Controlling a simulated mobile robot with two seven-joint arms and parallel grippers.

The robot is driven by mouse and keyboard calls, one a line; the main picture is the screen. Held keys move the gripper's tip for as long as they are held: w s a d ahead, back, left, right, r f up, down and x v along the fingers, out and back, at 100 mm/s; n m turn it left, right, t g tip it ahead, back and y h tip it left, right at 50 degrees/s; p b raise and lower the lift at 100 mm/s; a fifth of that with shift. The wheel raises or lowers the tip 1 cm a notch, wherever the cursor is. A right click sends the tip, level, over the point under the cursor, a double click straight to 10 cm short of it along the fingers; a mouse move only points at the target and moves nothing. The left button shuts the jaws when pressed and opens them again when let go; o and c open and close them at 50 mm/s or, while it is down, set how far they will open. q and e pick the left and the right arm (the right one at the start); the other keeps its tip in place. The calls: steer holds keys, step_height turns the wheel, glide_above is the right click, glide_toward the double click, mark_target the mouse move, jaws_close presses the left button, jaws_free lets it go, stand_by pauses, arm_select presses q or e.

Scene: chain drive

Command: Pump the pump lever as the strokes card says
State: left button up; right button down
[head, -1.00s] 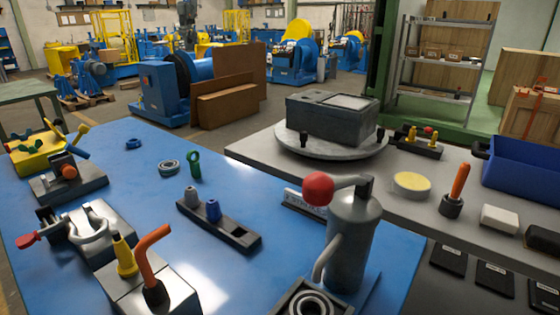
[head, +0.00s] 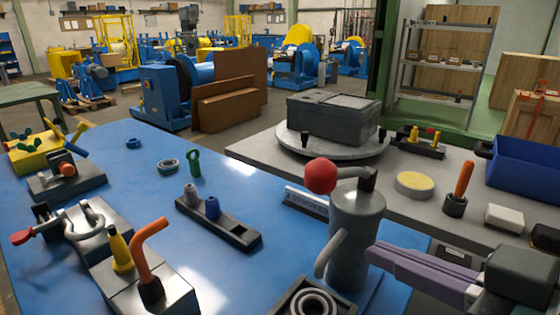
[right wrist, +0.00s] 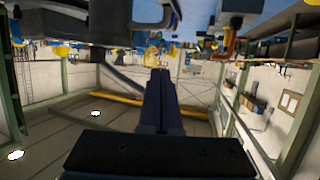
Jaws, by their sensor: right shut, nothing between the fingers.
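The pump (head: 355,235) is a grey upright cylinder with a curved spout, standing near the right edge of the blue table. Its lever, with a red ball knob (head: 320,176), reaches left from the pump's top, roughly level. The strokes card (head: 305,203) stands behind the pump, partly hidden by it; its first letters show, but I cannot read a number. My right gripper (head: 376,252) comes in from the right, shut and empty, its fingertips beside the pump body and below the knob. Its dark fingers (right wrist: 161,78) also show in the right wrist view. My left gripper is out of view.
A square tray with rings (head: 312,303) lies before the pump. A black holder (head: 235,232) with two plugs and an orange bent handle (head: 150,250) stand to the left. A grey bench (head: 400,215) with a yellow disc and a blue bin (head: 525,165) lies beyond.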

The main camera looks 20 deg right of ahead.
step_height(320, 180, up, 9)
steer(key=s+d+n+t+y+b, duration=0.1)
steer(key=s+d+n+t+y, duration=0.1)
steer(key=y, duration=0.6)
steer(key=shift+n+t, duration=0.8)
steer(key=shift+a+r, duration=0.1)
steer(key=r+p+x, duration=0.1)
steer(key=p+x, duration=0.1)
steer(key=x, duration=0.8)
steer(key=shift+s+f+b, duration=0.15)
steer(key=shift+f+b, duration=0.45)
steer(key=shift+f, duration=1.85)
